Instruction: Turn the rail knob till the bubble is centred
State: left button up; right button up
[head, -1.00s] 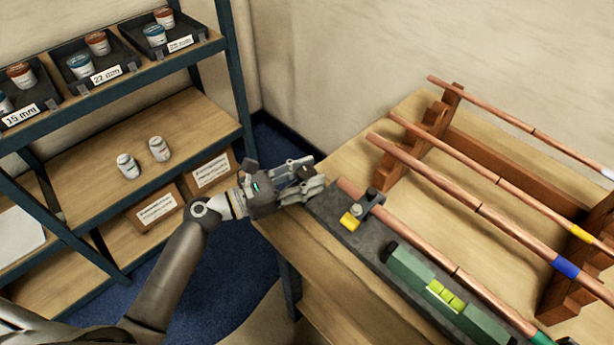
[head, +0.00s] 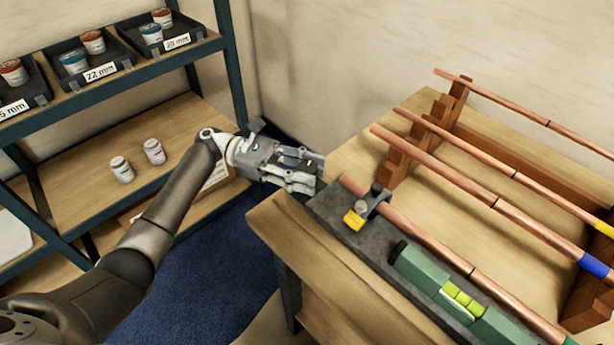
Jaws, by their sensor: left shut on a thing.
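My left gripper (head: 310,173) is at the left end of the dark grey rail (head: 335,222), shut on the rail knob, which its fingers mostly hide. A green spirit level (head: 420,268) lies along the rail, with a yellow-green vial (head: 462,299) marked by dark lines. The bubble's exact place in the vial is too small to tell. A copper pipe (head: 425,237) lies along the rail beside the level, by a small clamp with a yellow block (head: 354,219). My right gripper is not in view.
Several copper pipes (head: 440,175) rest on wooden racks (head: 420,150) on the bench (head: 355,158) behind the rail. A shelf (head: 85,175) at the left holds labelled trays of tins and two small jars (head: 154,152). Blue floor lies between shelf and bench.

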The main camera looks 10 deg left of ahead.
pick_arm(q)
jog(key=shift+m+g+y+b, duration=0.35)
jog(key=shift+m+g, duration=0.45)
jog(key=shift+g, duration=0.4)
jog(key=o, duration=0.8)
jog(key=shift+v, duration=6)
jog(key=shift+w, duration=0.2)
